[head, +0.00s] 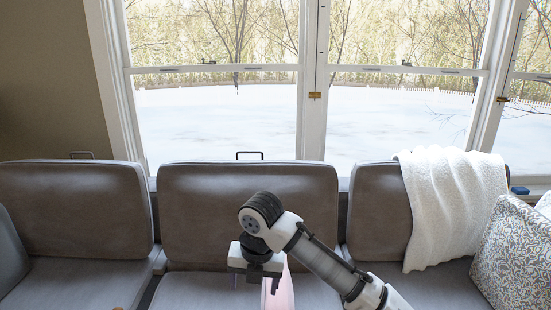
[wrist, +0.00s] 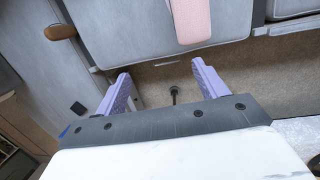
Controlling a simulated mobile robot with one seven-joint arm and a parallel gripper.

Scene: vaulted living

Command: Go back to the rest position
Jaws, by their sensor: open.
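My gripper (head: 254,284) is in front of the middle seat in the head view, pointing down. In the wrist view my gripper (wrist: 162,82) has its two purple fingers spread apart, with nothing between them but the floor beyond. A long pink thing (head: 282,290) shows beside and partly behind my gripper and arm in the head view. In the wrist view the pink thing (wrist: 189,20) lies on the grey seat near its front edge, apart from the fingers. Its far end is cut off by the picture's edge.
A row of grey-brown seats (head: 245,205) stands under large windows. A white knitted throw (head: 452,205) hangs over the right backrest, and a patterned cushion (head: 515,255) leans at the far right. The wrist view shows brown floor (wrist: 160,85) below the seat edge.

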